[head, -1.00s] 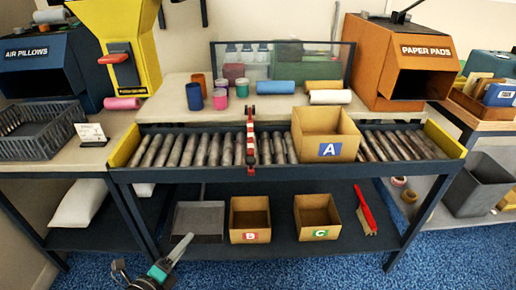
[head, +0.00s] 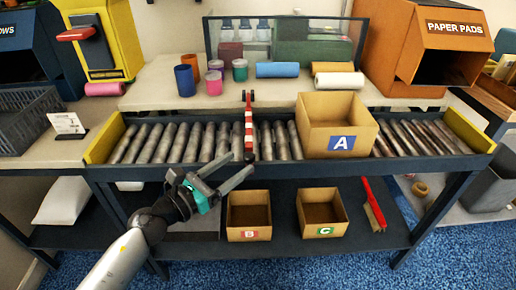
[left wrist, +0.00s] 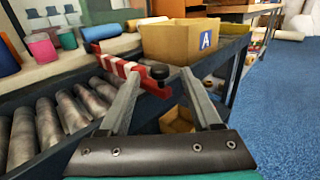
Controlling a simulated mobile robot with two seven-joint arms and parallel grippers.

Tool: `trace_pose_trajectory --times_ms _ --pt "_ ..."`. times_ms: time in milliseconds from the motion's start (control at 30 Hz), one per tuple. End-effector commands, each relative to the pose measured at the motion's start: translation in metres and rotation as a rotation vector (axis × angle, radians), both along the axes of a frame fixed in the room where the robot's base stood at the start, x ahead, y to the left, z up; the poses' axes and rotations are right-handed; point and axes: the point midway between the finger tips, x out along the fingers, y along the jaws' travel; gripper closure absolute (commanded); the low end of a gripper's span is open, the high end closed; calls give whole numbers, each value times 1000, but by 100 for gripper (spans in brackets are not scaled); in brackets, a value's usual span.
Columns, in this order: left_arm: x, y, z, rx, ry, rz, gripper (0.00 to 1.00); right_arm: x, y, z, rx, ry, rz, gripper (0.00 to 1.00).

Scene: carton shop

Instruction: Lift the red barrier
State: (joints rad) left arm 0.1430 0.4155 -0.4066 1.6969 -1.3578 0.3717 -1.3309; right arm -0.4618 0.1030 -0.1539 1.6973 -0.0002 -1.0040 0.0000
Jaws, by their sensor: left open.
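The red barrier (head: 249,125) is a red-and-white striped bar lying across the roller conveyor, just left of box A (head: 337,127). My left gripper (head: 243,170) is open and empty, in front of the conveyor's front rail. In the left wrist view its two fingers (left wrist: 158,80) point at the barrier's near end, which appears between the fingertips. I cannot tell whether they touch it. My right gripper is not in view.
The roller conveyor (head: 180,143) runs across the table with yellow end plates. Boxes B (head: 249,215) and C (head: 321,213) and a red brush (head: 372,204) are on the lower shelf. Rolls and cups stand behind the conveyor. An orange paper pads machine (head: 425,50) is at back right.

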Motion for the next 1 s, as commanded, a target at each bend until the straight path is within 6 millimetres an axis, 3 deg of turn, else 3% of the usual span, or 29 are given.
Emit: trace_pose_trajectory --times_ms 200,433,867,1000 --pt "30 -31 0 -3 -1 -1 35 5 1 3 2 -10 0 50" --pt "52 -52 -1 -3 1 0 35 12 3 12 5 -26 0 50" --pt "58 -58 0 -1 1 0 35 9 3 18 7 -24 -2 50" --pt "58 -58 0 -1 1 0 50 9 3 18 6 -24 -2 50"
